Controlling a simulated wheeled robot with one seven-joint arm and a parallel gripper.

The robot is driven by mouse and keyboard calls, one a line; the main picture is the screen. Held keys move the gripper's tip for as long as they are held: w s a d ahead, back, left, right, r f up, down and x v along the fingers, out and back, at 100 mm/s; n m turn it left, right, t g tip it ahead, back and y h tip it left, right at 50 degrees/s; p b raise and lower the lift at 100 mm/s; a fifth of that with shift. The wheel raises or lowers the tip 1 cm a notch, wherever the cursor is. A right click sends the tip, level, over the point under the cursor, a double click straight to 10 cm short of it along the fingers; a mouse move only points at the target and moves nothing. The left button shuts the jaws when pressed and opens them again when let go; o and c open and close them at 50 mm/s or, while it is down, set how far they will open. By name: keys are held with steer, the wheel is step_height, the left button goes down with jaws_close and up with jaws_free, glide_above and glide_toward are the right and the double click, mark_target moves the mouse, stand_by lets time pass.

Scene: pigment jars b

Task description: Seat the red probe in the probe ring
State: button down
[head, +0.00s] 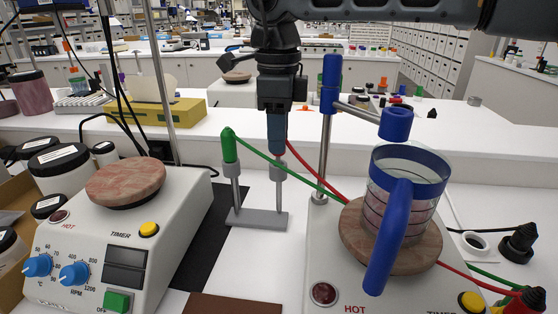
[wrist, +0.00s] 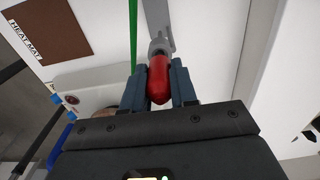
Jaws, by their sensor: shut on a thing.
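My gripper (head: 277,148) is shut on the red probe (wrist: 159,80), whose red handle shows between the fingers in the wrist view. In the head view the fingers hide the handle. The gripper points down over the right tube of a grey two-place stand (head: 258,218); the probe's lower end appears to be in that tube. The green probe (head: 229,146) stands upright in the left tube. The probe ring (head: 395,123) is blue and sits empty on a clamp arm above the glass beaker (head: 398,215), to the right of my gripper.
The beaker with a blue handle stands on the right hot plate (head: 350,240). The clamp's post (head: 325,150) rises between my gripper and the ring. Red (head: 318,178) and green cables run rightward across the bench. The left hot plate (head: 125,185) and several jars stand left.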

step_height(320, 180, up, 16)
steer(key=p, duration=1)
stand_by(1.4)
stand_by(0.3)
